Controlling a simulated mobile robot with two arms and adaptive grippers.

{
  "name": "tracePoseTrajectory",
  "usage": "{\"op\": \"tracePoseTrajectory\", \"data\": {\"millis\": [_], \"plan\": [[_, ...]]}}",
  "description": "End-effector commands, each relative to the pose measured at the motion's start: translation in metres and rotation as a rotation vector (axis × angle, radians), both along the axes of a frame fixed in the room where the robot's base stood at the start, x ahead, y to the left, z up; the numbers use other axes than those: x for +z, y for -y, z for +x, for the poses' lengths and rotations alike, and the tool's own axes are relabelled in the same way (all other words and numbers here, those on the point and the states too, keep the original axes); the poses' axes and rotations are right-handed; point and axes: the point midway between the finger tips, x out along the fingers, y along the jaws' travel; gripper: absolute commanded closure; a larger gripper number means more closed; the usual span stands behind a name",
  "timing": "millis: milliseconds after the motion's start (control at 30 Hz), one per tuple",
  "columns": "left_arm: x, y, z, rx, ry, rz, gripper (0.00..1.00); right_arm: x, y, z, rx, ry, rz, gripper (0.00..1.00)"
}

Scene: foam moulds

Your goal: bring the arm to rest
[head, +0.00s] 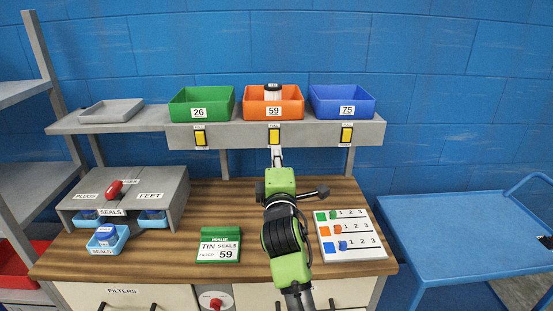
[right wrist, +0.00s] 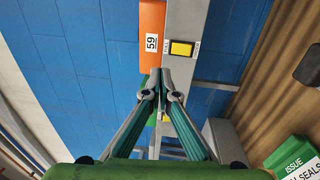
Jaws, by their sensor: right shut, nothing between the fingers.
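My right arm reaches up over the middle of the table in the head view. Its gripper (head: 276,152) is shut and empty, just below the yellow button (head: 274,136) under the orange bin (head: 272,104) marked 59. In the right wrist view the closed fingertips (right wrist: 160,76) point towards the shelf front, with the orange bin (right wrist: 152,25) and the yellow button (right wrist: 181,48) beyond them. I cannot tell whether the fingertips touch the shelf. A white, dark-topped item (head: 273,91) stands in the orange bin. My left gripper is not in view.
A green bin (head: 201,103) and a blue bin (head: 343,102) flank the orange one. On the wooden table (head: 170,245) are a green-topped issue card (head: 219,247), a board with coloured pegs (head: 351,236) and a grey seals stand (head: 170,185). A blue cart (head: 455,235) stands at right.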

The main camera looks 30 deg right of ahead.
Motion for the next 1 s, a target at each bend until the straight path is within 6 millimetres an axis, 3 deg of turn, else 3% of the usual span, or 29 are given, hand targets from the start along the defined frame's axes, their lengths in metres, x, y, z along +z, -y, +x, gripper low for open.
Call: {"op": "tracePoseTrajectory", "data": {"millis": [133, 600, 700, 767, 867, 1000], "plan": [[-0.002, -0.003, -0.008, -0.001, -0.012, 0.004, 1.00, 0.000, -0.002, -0.003, 0.000, -0.001, 0.001, 1.00], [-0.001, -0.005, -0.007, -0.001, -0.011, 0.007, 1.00, 0.000, -0.002, -0.003, 0.000, 0.000, 0.001, 1.00], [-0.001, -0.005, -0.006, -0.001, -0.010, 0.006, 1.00, -0.007, -0.003, -0.005, 0.006, -0.008, 0.026, 1.00], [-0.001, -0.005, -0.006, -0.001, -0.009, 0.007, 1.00, -0.024, -0.006, -0.009, 0.019, -0.024, 0.079, 1.00], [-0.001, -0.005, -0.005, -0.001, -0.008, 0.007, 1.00, -0.071, -0.017, -0.025, 0.048, -0.073, 0.244, 1.00], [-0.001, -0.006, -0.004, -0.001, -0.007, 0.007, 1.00, -0.160, -0.046, -0.070, 0.064, -0.190, 0.581, 1.00]]}}
